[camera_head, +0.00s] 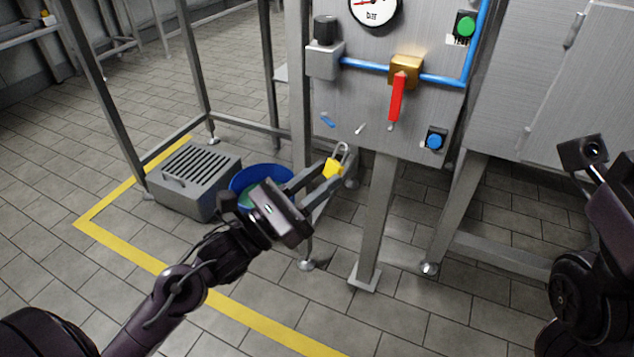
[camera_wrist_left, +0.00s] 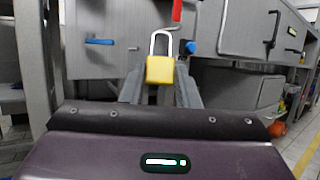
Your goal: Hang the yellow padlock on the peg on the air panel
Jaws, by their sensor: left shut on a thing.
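The yellow padlock (camera_head: 332,169) is held between the fingertips of my left gripper (camera_head: 327,174), with its grey shackle pointing up. In the left wrist view the padlock (camera_wrist_left: 160,69) is upright between the shut fingers (camera_wrist_left: 160,88). The air panel (camera_head: 340,92) stands behind it. A small pale peg (camera_head: 361,128) sticks out low on the panel, above and right of the padlock in the head view. It also shows in the left wrist view (camera_wrist_left: 133,48), left of the shackle. My right gripper (camera_head: 584,152) is at the right edge; its fingers are not clear.
A red lever (camera_head: 397,97) hangs from a brass valve (camera_head: 405,69) above the peg. A blue handle (camera_head: 327,119) is left of the peg and a blue button (camera_head: 435,138) right. A grey vented box (camera_head: 187,203) and blue bucket (camera_head: 247,177) stand on the floor.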

